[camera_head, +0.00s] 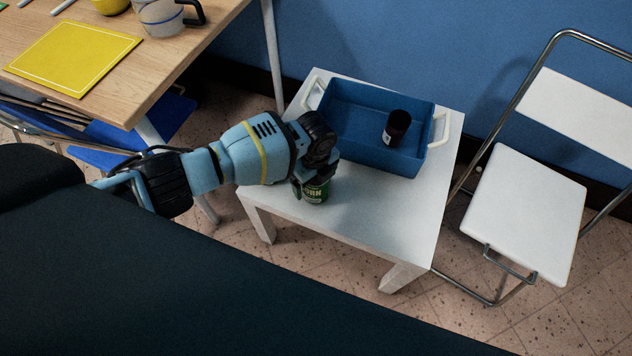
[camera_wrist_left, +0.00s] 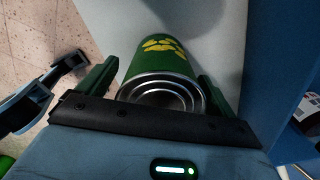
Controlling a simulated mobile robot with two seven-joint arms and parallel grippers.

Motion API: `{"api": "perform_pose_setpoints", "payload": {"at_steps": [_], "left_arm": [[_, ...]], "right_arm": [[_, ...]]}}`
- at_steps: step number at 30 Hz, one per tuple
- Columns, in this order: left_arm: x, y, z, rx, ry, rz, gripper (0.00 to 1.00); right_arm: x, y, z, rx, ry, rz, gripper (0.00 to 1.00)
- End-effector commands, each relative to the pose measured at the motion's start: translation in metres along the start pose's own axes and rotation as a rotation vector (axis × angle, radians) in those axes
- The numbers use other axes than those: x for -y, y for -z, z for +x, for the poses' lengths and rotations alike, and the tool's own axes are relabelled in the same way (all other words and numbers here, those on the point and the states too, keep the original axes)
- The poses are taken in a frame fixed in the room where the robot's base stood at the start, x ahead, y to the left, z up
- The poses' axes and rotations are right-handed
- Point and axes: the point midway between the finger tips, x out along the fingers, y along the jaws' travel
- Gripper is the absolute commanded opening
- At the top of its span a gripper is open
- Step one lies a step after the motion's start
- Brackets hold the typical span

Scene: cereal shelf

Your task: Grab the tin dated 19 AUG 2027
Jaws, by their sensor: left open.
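A green tin (camera_head: 316,191) stands on the white side table, in front of the blue tray; part of its label reads "ORN". In the left wrist view the green tin (camera_wrist_left: 160,66) shows its ringed metal end and yellow print. No date is readable on it. My left gripper (camera_head: 312,180) is at the tin from above and hides its upper part. In the wrist view its two dark green fingers lie on either side of the tin, open, with a small gap visible. My right gripper is not in view.
The blue tray (camera_head: 345,140) with white handles stands on the white table (camera_head: 405,205) and holds a dark jar (camera_head: 397,127). A white folding chair (camera_head: 525,205) is at the right. A wooden table (camera_head: 160,60) with a yellow mat (camera_head: 72,57) and a jug (camera_head: 160,18) is at the upper left.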

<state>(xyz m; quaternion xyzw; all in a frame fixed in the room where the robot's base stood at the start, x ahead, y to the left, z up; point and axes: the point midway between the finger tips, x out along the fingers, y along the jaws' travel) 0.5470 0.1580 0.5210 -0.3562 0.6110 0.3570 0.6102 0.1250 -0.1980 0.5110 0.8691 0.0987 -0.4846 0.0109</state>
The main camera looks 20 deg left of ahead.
Motion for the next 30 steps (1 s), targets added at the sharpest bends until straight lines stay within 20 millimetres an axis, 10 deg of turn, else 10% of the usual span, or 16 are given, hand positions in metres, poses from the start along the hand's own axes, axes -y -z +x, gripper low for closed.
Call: {"api": "perform_pose_setpoints", "payload": {"at_steps": [10,24,30], "left_arm": [[0.0003,-0.0002,0.0075,0.000,0.001,0.000,0.92],[0.0001,-0.0002,0.0075,0.000,0.000,0.000,0.30],[0.0009,-0.0003,0.0066,0.000,0.002,0.000,0.29]], "right_arm": [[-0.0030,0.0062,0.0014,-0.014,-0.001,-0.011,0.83],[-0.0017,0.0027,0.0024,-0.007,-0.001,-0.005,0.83],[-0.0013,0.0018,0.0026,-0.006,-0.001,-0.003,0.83]]}}
